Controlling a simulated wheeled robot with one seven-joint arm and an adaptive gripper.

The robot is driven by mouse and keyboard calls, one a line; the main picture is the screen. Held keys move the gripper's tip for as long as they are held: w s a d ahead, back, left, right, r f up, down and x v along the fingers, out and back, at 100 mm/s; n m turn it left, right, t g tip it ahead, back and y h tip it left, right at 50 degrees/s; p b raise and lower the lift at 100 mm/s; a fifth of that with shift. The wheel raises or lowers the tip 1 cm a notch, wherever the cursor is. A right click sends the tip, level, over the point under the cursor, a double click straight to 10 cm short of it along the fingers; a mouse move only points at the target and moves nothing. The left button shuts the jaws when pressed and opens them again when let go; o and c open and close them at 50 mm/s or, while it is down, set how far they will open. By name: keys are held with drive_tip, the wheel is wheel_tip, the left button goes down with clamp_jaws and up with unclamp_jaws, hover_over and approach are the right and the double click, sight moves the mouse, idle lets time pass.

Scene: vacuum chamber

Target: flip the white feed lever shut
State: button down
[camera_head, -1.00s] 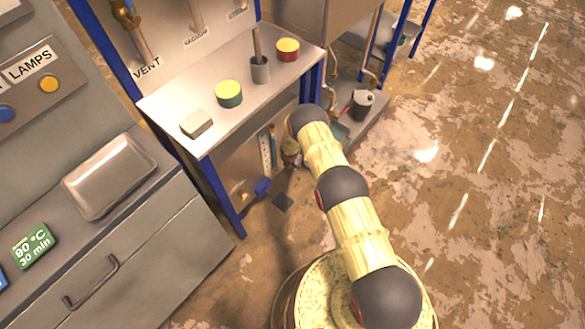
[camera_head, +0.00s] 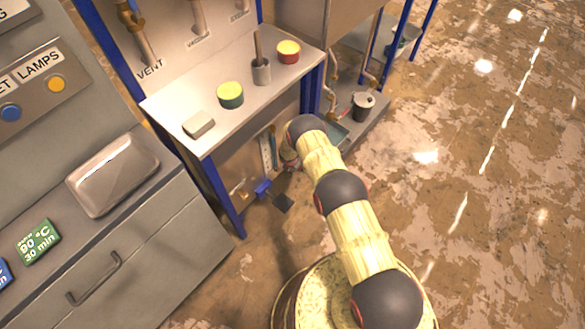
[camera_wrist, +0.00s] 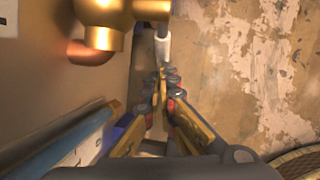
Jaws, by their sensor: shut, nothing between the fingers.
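The white feed lever (camera_wrist: 162,48) shows in the wrist view as a pale piece at the top centre, beside a brass fitting (camera_wrist: 104,28). My gripper (camera_wrist: 168,78) is shut and empty. Its fingertips point at the white lever and appear just short of it or against it; I cannot tell whether they touch. In the head view my gripper is mostly hidden behind my arm, beside the lower part of the blue-framed bench, and the white lever cannot be made out there.
A blue-handled fitting (camera_head: 262,187) sits low on the panel under the shelf (camera_head: 187,105). The shelf holds a yellow-topped tin (camera_head: 230,95), a red tin (camera_head: 288,52) and a grey cup (camera_head: 261,72). A canister (camera_head: 363,106) stands to the right. Open floor (camera_head: 480,230) lies further right.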

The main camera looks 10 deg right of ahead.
drive_tip(key=shift+w+d+p, duration=0.1)
drive_tip(key=shift+p, duration=0.35)
drive_tip(key=p, duration=0.3)
drive_tip(key=shift+d+f, duration=0.15)
drive_tip(key=shift+f, duration=0.2)
drive_tip(key=shift+w+f+h+p, duration=0.15)
drive_tip(key=shift+h+p, duration=0.15)
drive_tip(key=shift+p, duration=0.15)
drive_tip(key=shift+w+d+f+t+h+p, duration=0.25)
drive_tip(key=shift+f+t+h+p, duration=0.15)
drive_tip(key=shift+t+p, duration=0.1)
drive_tip(key=shift+d+f+b, duration=0.3)
drive_tip(key=shift+f, duration=0.15)
drive_tip(key=shift+w+d+f+t+h, duration=0.15)
drive_tip(key=shift+w+d+t+h, duration=0.15)
drive_tip(key=shift+t+h, duration=0.15)
drive_tip(key=shift+a, duration=0.1)
